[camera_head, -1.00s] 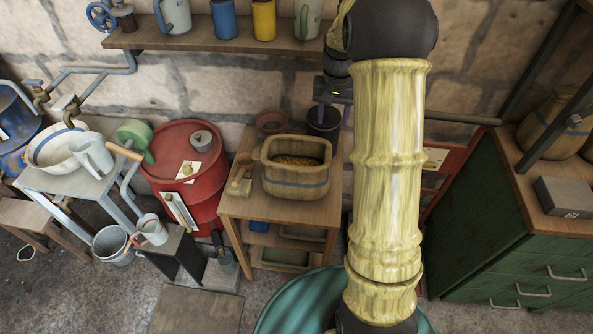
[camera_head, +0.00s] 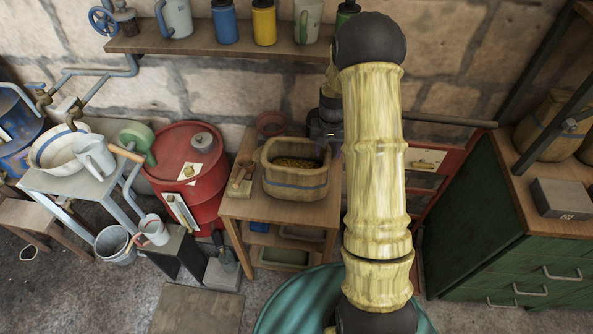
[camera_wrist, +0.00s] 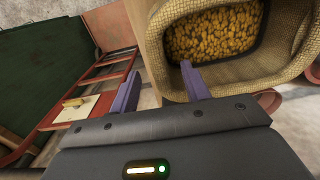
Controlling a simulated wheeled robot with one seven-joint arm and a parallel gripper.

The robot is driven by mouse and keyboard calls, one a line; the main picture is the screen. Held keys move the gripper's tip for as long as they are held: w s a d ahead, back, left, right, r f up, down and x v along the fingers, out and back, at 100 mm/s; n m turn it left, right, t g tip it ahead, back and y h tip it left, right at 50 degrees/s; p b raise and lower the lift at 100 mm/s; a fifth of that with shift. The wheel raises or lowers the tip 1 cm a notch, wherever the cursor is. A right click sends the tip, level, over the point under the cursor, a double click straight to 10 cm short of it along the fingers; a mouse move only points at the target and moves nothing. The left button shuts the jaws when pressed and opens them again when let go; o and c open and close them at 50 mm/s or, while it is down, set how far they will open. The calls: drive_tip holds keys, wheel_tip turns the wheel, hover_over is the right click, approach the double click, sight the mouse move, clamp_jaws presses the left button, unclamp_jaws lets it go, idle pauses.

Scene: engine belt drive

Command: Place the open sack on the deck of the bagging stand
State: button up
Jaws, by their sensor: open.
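The open sack (camera_head: 296,184) is a woven tan container with a thick rim, a blue stripe and yellow-brown grain inside. It stands upright on a small wooden table. In the wrist view the sack (camera_wrist: 158,22) fills the upper right. My gripper (camera_head: 328,148) is at the sack's back right rim; its fingertips are hard to see there. In the wrist view my gripper (camera_wrist: 158,68) is open, one purple finger over the grain opening and the other outside the wall. Contact cannot be told. A red frame (camera_head: 428,160), possibly the bagging stand, is right of the table, partly hidden by my arm.
A red drum (camera_head: 187,160) stands left. A green cabinet (camera_head: 500,225) stands right. A shelf (camera_head: 215,45) runs above.

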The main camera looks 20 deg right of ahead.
drive_tip(key=f+p, duration=0.1)
drive_tip(key=f, duration=0.1)
drive_tip(key=f+p, duration=0.1)
drive_tip(key=f, duration=0.1)
drive_tip(key=shift+s+f, duration=0.2)
drive_tip(key=shift+f, duration=0.15)
drive_tip(key=shift+a+f, duration=0.2)
drive_tip(key=shift+f, duration=0.05)
drive_tip(key=shift+d, duration=0.15)
clamp_jaws()
idle(1.3)
